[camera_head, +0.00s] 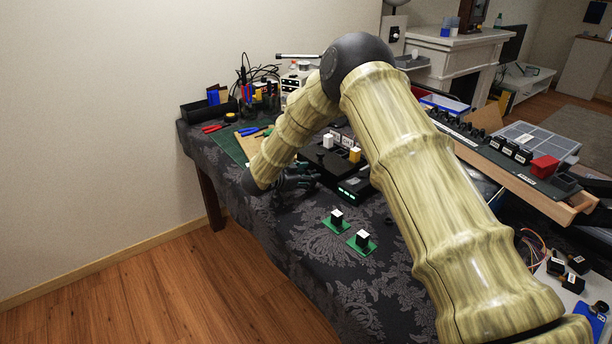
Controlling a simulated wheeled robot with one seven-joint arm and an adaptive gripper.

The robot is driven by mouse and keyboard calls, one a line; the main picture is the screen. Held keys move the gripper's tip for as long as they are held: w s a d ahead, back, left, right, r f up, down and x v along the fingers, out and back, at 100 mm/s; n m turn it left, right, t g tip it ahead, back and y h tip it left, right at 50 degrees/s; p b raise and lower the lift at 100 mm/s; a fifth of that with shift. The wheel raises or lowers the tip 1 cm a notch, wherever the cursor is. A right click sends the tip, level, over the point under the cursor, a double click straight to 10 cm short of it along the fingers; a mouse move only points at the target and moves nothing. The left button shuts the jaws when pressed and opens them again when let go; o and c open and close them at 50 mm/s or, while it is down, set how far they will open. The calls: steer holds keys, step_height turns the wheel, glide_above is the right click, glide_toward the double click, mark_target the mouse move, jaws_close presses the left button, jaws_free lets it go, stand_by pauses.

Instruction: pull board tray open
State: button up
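A black box-like unit (354,189) with small green lights on its front stands on the cloth-covered table, partly behind my arm. It may be the board tray's housing; I cannot make out a separate tray edge or handle. My gripper (300,181) is dark and low over the table, just left of the unit's front. Its fingers point right toward the unit. They are small and dark against dark cloth, so I cannot tell whether they are open or touch anything. Two green boards with black-and-white blocks, one (337,219) and another (362,241), lie on the cloth in front.
My arm covers much of the table's middle. A black panel with white and yellow blocks (355,155) lies behind the unit. A wooden-edged tray (527,187) stands right. The front cloth is mostly clear.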

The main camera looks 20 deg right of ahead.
jaws_close()
steer(key=s+a, duration=0.1)
steer(key=a, duration=0.2)
steer(key=s+a+p, duration=0.1)
steer(key=a, duration=0.1)
steer(key=s+a+p, duration=0.1)
steer(key=a, duration=0.2)
steer(key=shift+s+a, duration=0.3)
steer(key=shift+s, duration=0.1)
steer(key=shift+d, duration=0.1)
steer(key=shift+o, duration=0.6)
jaws_free()
steer(key=v, duration=1.2)
steer(key=shift+f, duration=0.1)
